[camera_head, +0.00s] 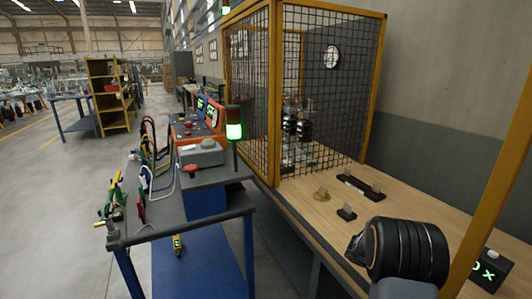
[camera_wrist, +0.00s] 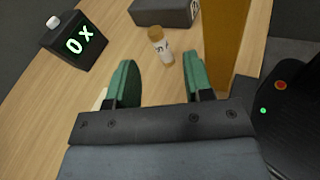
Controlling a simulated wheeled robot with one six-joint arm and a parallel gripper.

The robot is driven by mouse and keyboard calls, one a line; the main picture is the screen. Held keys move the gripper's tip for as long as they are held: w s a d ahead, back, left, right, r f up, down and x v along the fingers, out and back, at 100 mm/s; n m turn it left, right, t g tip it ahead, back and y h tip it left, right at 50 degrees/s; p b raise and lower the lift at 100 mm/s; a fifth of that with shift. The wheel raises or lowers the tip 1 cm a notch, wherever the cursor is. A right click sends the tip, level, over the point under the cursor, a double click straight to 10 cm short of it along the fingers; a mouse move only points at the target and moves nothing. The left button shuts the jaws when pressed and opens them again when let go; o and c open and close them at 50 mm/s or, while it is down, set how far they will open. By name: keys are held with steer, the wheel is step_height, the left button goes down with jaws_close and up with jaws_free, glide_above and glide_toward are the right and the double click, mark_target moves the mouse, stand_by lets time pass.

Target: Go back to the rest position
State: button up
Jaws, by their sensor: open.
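My gripper (camera_wrist: 160,62) is open in the wrist view, its two green-padded fingers apart with nothing held between them. It hangs over the wooden bench top (camera_wrist: 58,110). A small vial (camera_wrist: 161,46) with an amber cap shows on the bench just beyond the fingertips, in line with the gap. I cannot tell how far below the fingers it is. In the head view my arm reaches over the right part of the bench (camera_head: 300,200), and the fingers cannot be made out there.
A dark box with a lit green display (camera_wrist: 85,38) stands left of the fingers; it also shows in the head view (camera_head: 490,272). A dark block (camera_wrist: 165,12) lies behind the vial. A yellow post (camera_wrist: 224,45) stands close on the right.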

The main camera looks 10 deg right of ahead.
steer(key=s+a+r+m+t+y+p, duration=0.1)
steer(key=a+r+m+t+y+p, duration=0.1)
steer(key=a+r+t+y+p, duration=0.2)
steer(key=s+a+r+m+t+y+p, duration=0.1)
steer(key=a+r+m+t+y+p, duration=0.2)
steer(key=a+r, duration=0.7)
steer(key=s+a+r+m+t+y+p, duration=0.2)
steer(key=a+r+t+y+p, duration=0.3)
steer(key=a, duration=1.2)
step_height(320, 180, up, 2)
steer(key=t+p, duration=0.2)
steer(key=shift+r+m+p, duration=0.25)
steer(key=shift+m+p, duration=0.05)
steer(key=shift+s, duration=0.15)
steer(key=shift+c, duration=0.4)
